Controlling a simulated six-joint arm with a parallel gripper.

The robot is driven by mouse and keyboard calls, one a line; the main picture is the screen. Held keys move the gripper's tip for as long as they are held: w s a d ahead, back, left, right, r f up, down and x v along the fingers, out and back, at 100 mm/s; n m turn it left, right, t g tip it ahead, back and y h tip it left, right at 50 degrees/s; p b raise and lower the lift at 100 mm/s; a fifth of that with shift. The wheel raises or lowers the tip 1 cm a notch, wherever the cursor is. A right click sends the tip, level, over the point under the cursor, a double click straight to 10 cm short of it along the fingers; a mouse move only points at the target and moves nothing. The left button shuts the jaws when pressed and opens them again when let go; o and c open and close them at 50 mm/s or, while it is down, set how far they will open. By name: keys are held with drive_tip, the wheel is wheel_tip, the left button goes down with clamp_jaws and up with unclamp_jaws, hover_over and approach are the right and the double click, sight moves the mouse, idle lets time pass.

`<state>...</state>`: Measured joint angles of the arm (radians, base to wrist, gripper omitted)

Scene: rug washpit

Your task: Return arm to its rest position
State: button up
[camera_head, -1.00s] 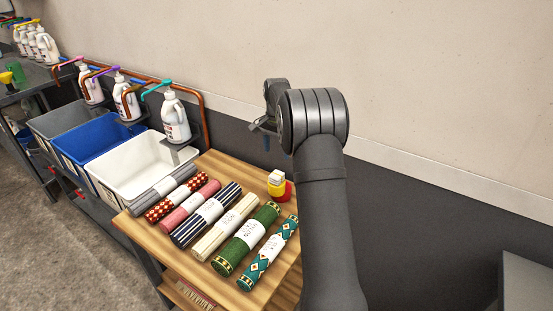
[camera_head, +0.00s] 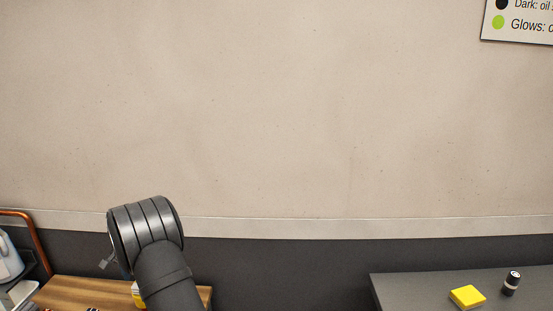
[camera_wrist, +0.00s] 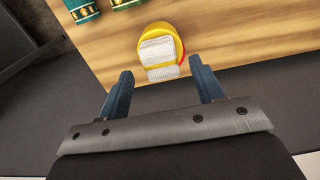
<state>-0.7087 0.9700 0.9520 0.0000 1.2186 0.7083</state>
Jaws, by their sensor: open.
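My gripper (camera_wrist: 163,88) shows in the wrist view with its two blue fingers spread apart and nothing between them. It is above the edge of the wooden table (camera_wrist: 225,33). A yellow and red container with a white top (camera_wrist: 160,52) stands on the table just beyond the fingertips, apart from them. In the head view my arm rises at the lower left and mostly hides the gripper. The same wooden table (camera_head: 75,290) shows at the bottom left there, with the container partly hidden behind my arm.
Green patterned rolled rugs (camera_wrist: 84,9) lie at the table's far edge in the wrist view. In the head view, a dark bench (camera_head: 420,288) at the right holds a yellow block (camera_head: 467,297) and a small black-and-white cylinder (camera_head: 511,283). A white jug (camera_head: 8,262) is at the left edge.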

wheel_tip(320, 180, down, 4)
drive_tip(key=shift+r, duration=0.15)
wheel_tip(320, 180, up, 2)
drive_tip(key=shift+r, duration=1)
